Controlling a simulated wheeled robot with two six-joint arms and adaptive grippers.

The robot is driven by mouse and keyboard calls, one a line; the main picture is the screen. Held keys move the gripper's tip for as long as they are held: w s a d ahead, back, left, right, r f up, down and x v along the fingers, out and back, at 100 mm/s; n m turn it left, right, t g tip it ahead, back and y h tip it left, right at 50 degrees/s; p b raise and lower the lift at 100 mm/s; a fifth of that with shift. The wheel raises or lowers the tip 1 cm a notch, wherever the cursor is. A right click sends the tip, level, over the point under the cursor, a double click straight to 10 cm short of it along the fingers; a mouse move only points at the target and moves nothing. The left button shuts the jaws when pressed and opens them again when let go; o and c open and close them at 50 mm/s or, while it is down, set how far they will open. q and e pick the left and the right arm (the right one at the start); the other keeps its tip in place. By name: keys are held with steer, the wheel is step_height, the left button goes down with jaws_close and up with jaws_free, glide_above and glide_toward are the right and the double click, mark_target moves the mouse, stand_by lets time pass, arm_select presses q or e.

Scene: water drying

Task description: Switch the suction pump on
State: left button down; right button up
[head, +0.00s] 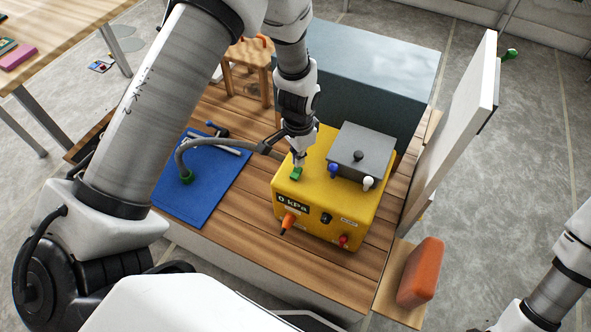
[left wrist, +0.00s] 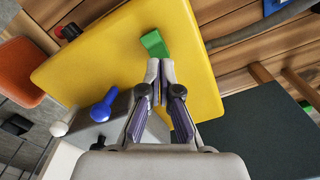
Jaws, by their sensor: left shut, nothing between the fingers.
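The suction pump is a yellow box (head: 350,222) on the wooden table, and it also shows in the left wrist view (left wrist: 110,48). Its front display (head: 291,203) reads 0 kPa. A green switch (head: 296,174) sits on its top near the left edge and shows in the left wrist view (left wrist: 154,43). My left gripper (head: 299,158) is shut and empty, pointing down. Its fingertips (left wrist: 160,66) are right beside the green switch; I cannot tell whether they touch it. My right gripper is not in view; only part of the right arm shows.
A grey lidded box (head: 360,148) with blue and white knobs sits on the pump. An orange knob (head: 288,221) sticks out in front. A grey hose (head: 200,142) runs to a blue mat (head: 203,190). A large grey block (head: 375,60) stands behind; a white panel (head: 455,120) stands right.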

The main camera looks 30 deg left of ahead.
arm_select(q)
steer(key=shift+f+b, duration=0.6)
steer(key=shift+f, duration=0.6)
step_height(320, 180, up, 7)
steer(key=p, duration=0.6)
steer(key=shift+r+p, duration=0.15)
steer(key=shift+p, duration=0.15)
